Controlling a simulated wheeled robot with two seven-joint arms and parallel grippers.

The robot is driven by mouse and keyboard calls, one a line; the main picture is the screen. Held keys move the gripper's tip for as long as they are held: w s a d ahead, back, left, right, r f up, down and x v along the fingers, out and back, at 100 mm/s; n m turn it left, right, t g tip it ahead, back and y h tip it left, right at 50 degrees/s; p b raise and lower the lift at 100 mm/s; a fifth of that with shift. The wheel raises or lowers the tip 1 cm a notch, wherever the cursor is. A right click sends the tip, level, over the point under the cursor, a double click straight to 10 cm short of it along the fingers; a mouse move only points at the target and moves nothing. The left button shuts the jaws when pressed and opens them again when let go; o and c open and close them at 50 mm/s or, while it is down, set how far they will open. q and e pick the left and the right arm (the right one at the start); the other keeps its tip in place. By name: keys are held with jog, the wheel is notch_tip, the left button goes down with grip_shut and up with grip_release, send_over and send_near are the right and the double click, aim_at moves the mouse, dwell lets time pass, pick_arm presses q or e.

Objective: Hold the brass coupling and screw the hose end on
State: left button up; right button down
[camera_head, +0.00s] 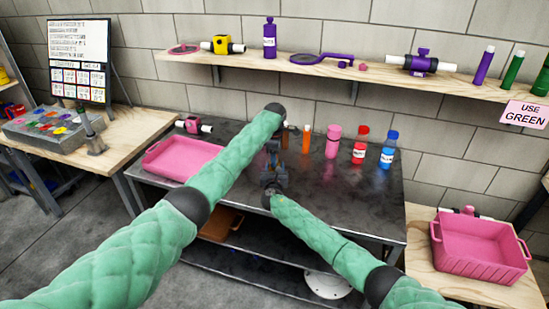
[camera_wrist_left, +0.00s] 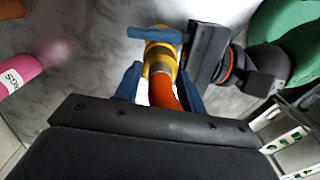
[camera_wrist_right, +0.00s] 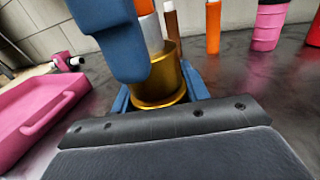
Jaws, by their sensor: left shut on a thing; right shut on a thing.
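My left gripper (camera_head: 273,150) and right gripper (camera_head: 270,184) meet over the dark bench, the left above the right. In the right wrist view, the brass coupling (camera_wrist_right: 158,85) stands roughly upright between the blue fingers of my right gripper (camera_wrist_right: 160,98), which is shut on it. The orange hose end (camera_wrist_left: 162,92) with its white part (camera_wrist_right: 152,33) is held by my left gripper (camera_wrist_left: 159,82), directly over the coupling's mouth. The two look in line and touching or nearly so; whether threads engage is hidden. In the head view, the grippers mostly hide both parts.
Pink, red and blue bottles (camera_head: 388,147) and an orange tube (camera_head: 306,139) stand just right of the grippers. A pink tray (camera_head: 150,168) lies left. A wall shelf (camera_head: 350,73) runs behind, with a "USE GREEN" sign (camera_head: 525,114). A pink crate (camera_head: 480,265) stands at right.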

pick_arm(q)
jog(key=m, duration=0.8)
jog(key=shift+w, duration=0.1)
jog(key=m, duration=1.3)
jog(key=shift+m, duration=0.3)
jog(key=m, duration=0.8)
jog(key=shift+d, duration=0.1)
jog(key=m, duration=0.5)
pick_arm(e)
jog(key=shift+a, duration=0.1)
pick_arm(q)
jog(key=o, duration=1.2)
jog(key=shift+f, duration=0.1)
jog(key=shift+c, duration=0.2)
